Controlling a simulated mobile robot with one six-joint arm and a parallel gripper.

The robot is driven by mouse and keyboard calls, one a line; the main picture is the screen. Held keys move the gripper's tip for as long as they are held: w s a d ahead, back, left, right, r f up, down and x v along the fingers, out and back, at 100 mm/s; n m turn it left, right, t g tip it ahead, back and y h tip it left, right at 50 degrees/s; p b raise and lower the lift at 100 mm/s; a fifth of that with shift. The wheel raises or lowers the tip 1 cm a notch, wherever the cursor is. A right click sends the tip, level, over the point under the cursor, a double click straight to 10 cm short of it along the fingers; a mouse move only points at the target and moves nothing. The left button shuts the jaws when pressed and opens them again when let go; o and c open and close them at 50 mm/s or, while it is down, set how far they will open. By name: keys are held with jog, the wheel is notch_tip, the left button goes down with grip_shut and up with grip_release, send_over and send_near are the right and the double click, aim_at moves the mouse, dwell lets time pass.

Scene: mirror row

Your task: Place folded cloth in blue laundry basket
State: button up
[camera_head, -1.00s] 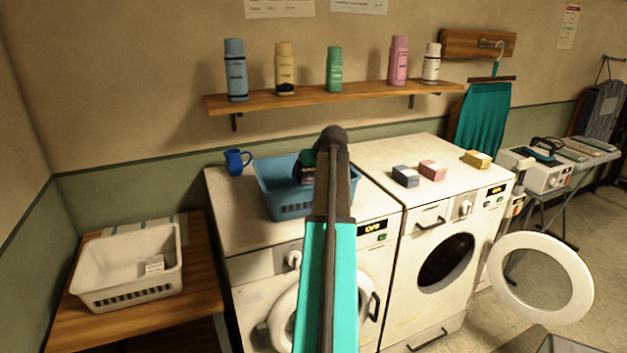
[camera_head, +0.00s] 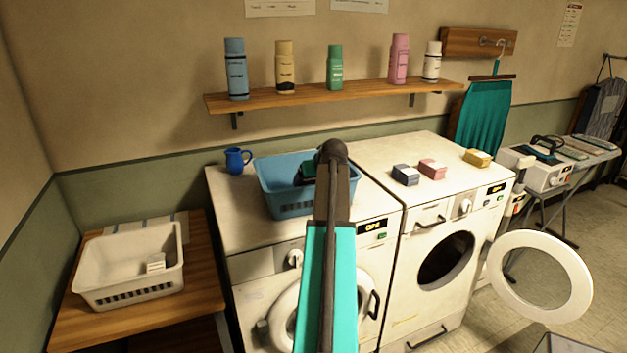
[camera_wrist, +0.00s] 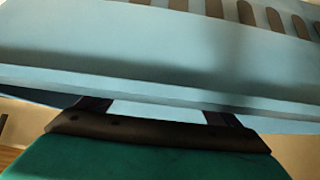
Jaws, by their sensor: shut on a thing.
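The blue laundry basket (camera_head: 287,198) stands on top of the left washing machine, towards its back. My gripper (camera_head: 307,176) is down in the right part of this basket, mostly hidden behind my arm. In the wrist view my gripper (camera_wrist: 158,114) shows a green body and two dark, spaced fingers whose tips are hidden by the blue basket (camera_wrist: 130,45). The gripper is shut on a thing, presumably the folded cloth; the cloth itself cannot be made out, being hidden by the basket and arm.
A blue mug (camera_head: 236,161) stands left of the basket. A white basket (camera_head: 105,283) with a small white item sits on the wooden table at left. Several bottles stand on a wall shelf (camera_head: 330,95) above. Small blocks (camera_head: 432,169) lie on the right washer, whose door (camera_head: 540,277) hangs open.

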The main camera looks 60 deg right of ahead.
jog(key=shift+f, duration=0.35)
jog(key=o, duration=1.1)
jog(key=shift+r, duration=0.15)
jog(key=shift+a+r, duration=0.1)
jog(key=shift+r, duration=0.5)
jog(key=shift+b+v, duration=1.3)
jog(key=shift+v, duration=4.55)
jog(key=shift+s, duration=0.1)
